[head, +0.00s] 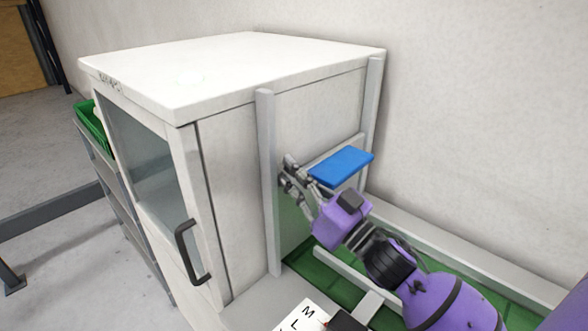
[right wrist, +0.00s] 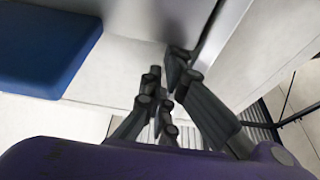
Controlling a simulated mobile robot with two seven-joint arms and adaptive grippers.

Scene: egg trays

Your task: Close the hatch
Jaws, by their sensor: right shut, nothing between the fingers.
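The hatch (head: 318,117) is a pale panel between two upright rails on the side of a white cabinet. A flat blue pad (head: 341,166) sticks out from a pale ledge at its lower edge; the blue pad also shows at the upper left in the right wrist view (right wrist: 45,45). Below the ledge the side looks greenish, and my right arm covers part of it. My right gripper (head: 287,168) is shut and empty, left of the blue pad and close to the near rail. Its dark fingers show in the right wrist view (right wrist: 165,72); I cannot tell whether they touch the panel. My left gripper is not in view.
The white cabinet (head: 225,68) has a glass front door with a dark handle (head: 190,252). The near rail (head: 267,185) and far rail (head: 371,110) flank the hatch. A green belt surface (head: 335,280) with pale edges runs below my arm. A wall stands behind.

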